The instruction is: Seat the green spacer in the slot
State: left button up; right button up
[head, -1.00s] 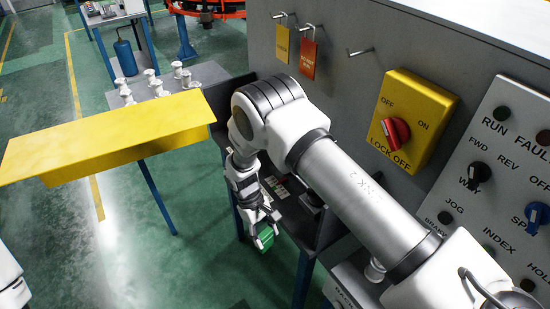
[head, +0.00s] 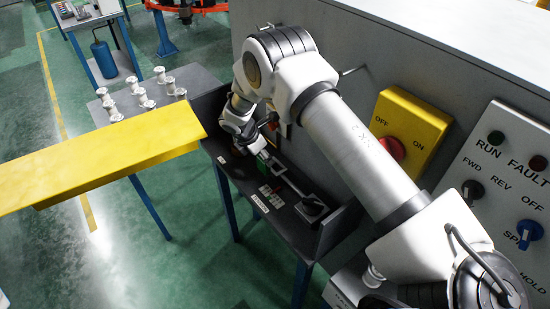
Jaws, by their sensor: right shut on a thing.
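My right gripper (head: 257,147) reaches down over the dark shelf tray (head: 232,169) from the wall side, at the tray's back left part. It is shut on the green spacer (head: 263,155), a small green block partly hidden by the gripper. I cannot tell whether the spacer touches the tray or hangs just above it. The slot cannot be made out in this view. My left gripper is not in view.
Small labelled cards (head: 272,195) and a dark bar with a square end (head: 312,210) lie in the tray. A yellow beam (head: 100,160) stands left of it. White spools (head: 140,95) stand on a grey table behind. A yellow lock-off switch box (head: 410,130) is on the wall.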

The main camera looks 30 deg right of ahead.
jog(key=d+f+b, duration=0.1)
jog(key=d+f, duration=0.1)
jog(key=d+f+b, duration=0.1)
jog(key=d+b, duration=0.1)
jog(key=shift+w+d+f, duration=0.1)
jog(key=shift+d+f, duration=0.25)
jog(key=shift+w+r, duration=0.1)
jog(key=shift+r, duration=0.05)
jog(key=o, duration=1.3)
